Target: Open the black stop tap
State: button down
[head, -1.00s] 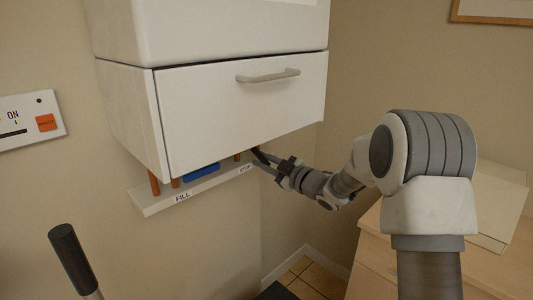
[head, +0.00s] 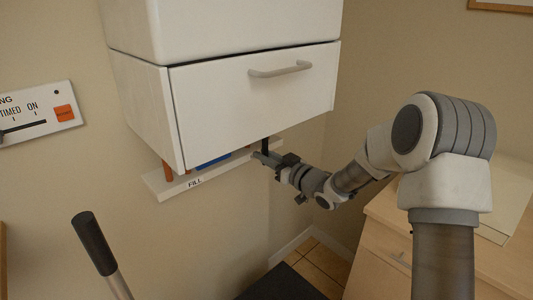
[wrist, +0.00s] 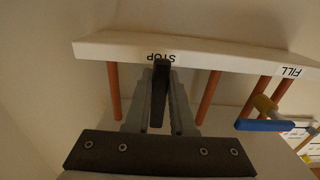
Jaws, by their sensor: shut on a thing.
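The black stop tap shows as a dark lever (wrist: 160,95) in the wrist view, under the STOP label (wrist: 160,57) on a white board. The lever stands between the two grey fingers of my gripper (wrist: 160,112), which are shut on it. In the head view, the black lever (head: 265,145) points upright below the front edge of the white cabinet. My gripper (head: 259,158) is at its lower end there. The tap's body and pipe joint are hidden behind the lever and fingers.
A blue lever (wrist: 265,125) sits on a copper pipe by the FILL label (wrist: 291,72). Copper pipes (wrist: 208,98) run close on both sides of my fingers. The white cabinet (head: 250,95) hangs just above. A wooden chest (head: 375,245) stands at the right.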

dwell(0.4)
jog(key=c, duration=0.8)
grip_release()
jog(key=shift+o, duration=0.2)
jog(key=shift+s+d, duration=0.1)
jog(key=shift+s, duration=0.05)
jog(key=v, duration=1.7)
jog(key=shift+p, duration=0.4)
jog(key=shift+d+r, duration=0.1)
